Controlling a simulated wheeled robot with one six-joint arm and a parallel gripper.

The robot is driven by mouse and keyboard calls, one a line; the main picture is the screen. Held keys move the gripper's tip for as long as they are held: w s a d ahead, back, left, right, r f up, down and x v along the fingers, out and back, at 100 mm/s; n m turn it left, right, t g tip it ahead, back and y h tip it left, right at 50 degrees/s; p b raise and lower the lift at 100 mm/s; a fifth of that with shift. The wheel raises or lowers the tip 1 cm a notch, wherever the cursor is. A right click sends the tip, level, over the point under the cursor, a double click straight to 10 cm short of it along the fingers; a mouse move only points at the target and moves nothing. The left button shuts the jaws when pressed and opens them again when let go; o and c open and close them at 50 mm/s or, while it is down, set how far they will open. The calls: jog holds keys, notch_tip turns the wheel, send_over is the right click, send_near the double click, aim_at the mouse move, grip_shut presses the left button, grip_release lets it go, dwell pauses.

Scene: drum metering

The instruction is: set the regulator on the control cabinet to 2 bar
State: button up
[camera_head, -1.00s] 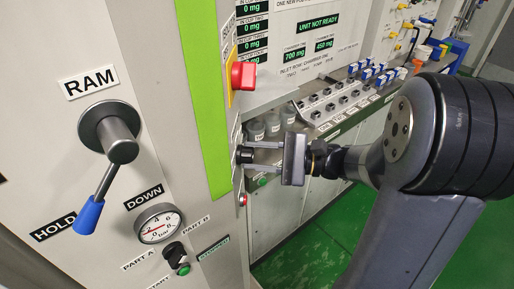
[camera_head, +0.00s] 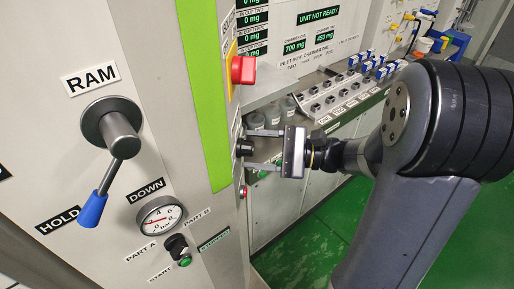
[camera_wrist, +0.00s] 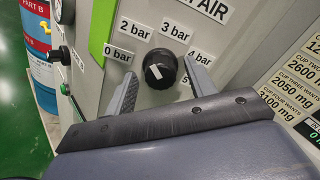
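The regulator is a round black knob (camera_wrist: 161,69) on the pale cabinet panel, with a white mark on its face toward the lower left. In the wrist view, labels for 0 bar (camera_wrist: 118,52), 2 bar (camera_wrist: 136,29), 3 bar (camera_wrist: 176,31) and 4 bar (camera_wrist: 199,58) are arranged around it. In the head view the knob (camera_head: 243,148) is seen from the side at the cabinet's edge. My gripper (camera_head: 248,149) is open, with one finger on each side of the knob. The wrist view (camera_wrist: 160,86) shows gaps between fingers and knob.
A red switch (camera_head: 243,70) sits above the knob and a small red button (camera_head: 243,192) below it. The RAM lever (camera_head: 112,150) with its blue grip and a pressure gauge (camera_head: 159,217) are on the front panel at left.

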jog(key=s+d+b, duration=0.2)
jog(key=d, duration=0.8)
jog(key=shift+d, duration=0.3)
jog(key=a, duration=0.3)
jog(key=w+a+p, duration=0.1)
jog(key=a, duration=0.3)
jog(key=w+a+p, duration=0.1)
jog(key=a, duration=0.2)
jog(key=shift+a, duration=0.35)
